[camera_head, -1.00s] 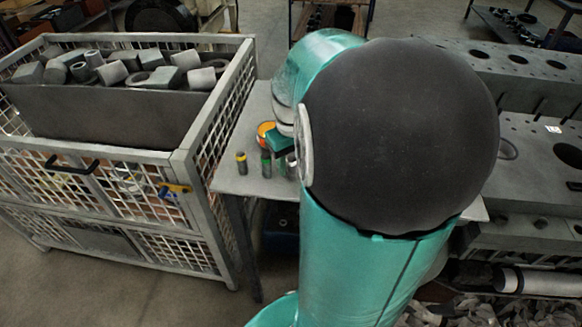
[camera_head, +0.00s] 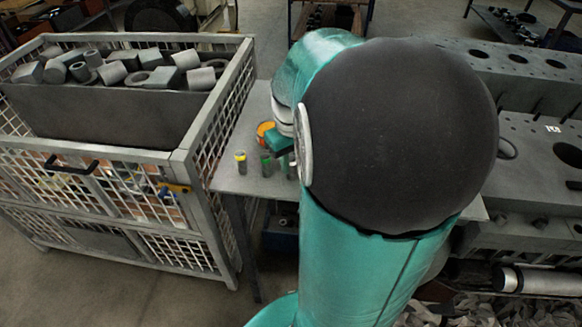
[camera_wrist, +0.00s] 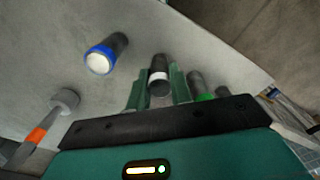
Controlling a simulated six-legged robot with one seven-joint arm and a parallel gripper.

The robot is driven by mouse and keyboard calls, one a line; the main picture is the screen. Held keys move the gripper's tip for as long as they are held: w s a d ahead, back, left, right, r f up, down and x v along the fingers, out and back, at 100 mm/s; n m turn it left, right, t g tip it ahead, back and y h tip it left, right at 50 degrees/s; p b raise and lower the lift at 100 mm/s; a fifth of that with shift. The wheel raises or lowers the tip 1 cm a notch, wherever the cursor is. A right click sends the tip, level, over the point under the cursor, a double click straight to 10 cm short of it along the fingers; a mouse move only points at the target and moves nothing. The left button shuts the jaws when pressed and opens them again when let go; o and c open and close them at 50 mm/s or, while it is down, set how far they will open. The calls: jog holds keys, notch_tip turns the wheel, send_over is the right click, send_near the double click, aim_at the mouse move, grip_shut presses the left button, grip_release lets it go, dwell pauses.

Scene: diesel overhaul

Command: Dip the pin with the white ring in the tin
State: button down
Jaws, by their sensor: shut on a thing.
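My gripper (camera_wrist: 159,88) is shut on the pin with the white ring (camera_wrist: 158,76), which sits between its two green fingers in the wrist view. In the head view my gripper is mostly hidden behind my arm. A round orange thing (camera_head: 264,130), which looks like the tin, is on the table just behind my gripper and is partly covered by it. Its inside cannot be made out. Whether the held pin touches the table is not clear.
On the grey table (camera_head: 228,178) stand a yellow-ringed pin (camera_head: 240,162) and a green-ringed pin (camera_head: 266,165) close by. A mesh crate (camera_head: 190,165) of metal parts borders the table's left.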

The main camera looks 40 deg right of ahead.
jog(key=shift+r, duration=0.15)
jog(key=shift+r, duration=1.85)
jog(key=w+d+r+t, duration=0.2)
jog(key=w+d+r, duration=0.1)
jog(key=w, duration=0.4)
jog(key=w+d+r+t, duration=0.2)
jog(key=w+d+r, duration=0.15)
jog(key=w, duration=0.25)
jog(key=shift+y, duration=0.3)
jog(key=shift+w+a+f, duration=0.1)
jog(key=shift+a+f, duration=0.05)
jog(key=shift+f, duration=1.3)
jog(key=shift+w+a+f, duration=0.1)
jog(key=shift+f, duration=1.3)
jog(key=shift+f, duration=0.7)
notch_tip(320, 180, up, 7)
dwell(0.4)
